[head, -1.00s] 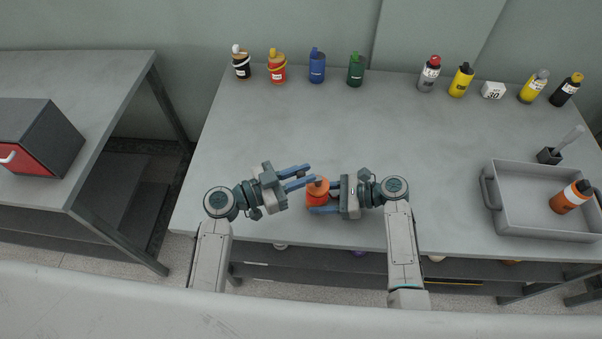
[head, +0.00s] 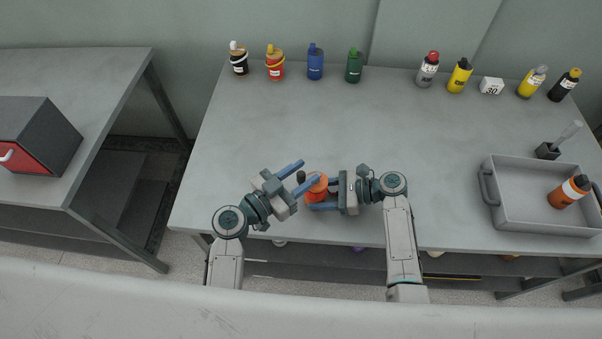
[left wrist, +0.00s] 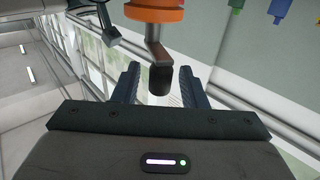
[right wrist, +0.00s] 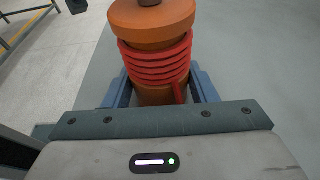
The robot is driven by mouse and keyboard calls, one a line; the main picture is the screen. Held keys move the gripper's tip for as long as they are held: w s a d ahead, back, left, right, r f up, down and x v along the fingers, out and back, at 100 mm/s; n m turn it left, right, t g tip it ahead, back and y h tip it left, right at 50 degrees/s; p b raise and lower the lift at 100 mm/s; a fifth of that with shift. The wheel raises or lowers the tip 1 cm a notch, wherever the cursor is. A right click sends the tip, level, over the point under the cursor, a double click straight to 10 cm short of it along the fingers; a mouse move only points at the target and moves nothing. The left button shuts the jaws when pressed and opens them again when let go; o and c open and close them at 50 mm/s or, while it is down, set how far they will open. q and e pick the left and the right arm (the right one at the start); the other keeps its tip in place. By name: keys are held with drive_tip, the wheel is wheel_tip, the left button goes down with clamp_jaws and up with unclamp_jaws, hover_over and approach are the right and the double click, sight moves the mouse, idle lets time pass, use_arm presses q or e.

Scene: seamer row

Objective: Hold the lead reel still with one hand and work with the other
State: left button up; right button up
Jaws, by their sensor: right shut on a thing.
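The lead reel (head: 318,187) is an orange spool near the table's front edge. Red cord is wound round it, clear in the right wrist view (right wrist: 155,62). My right gripper (head: 322,197) is shut on its body from the right. A grey crank arm (left wrist: 154,38) with a black knob (left wrist: 160,80) sticks out from the reel. My left gripper (head: 299,175) is open, its fingers on either side of the knob (head: 301,176) with gaps visible in the left wrist view. The reel's underside is hidden.
Several bottles stand along the back edge, among them a blue one (head: 315,66), with a white block (head: 491,86) marked 30. A grey tray (head: 487,203) holding an orange bottle (head: 569,192) sits at the right. The table's middle is clear. A red-fronted box (head: 40,135) stands on the left bench.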

use_arm(q)
drive_tip(key=v, duration=1.2)
drive_tip(key=shift+o, duration=0.2)
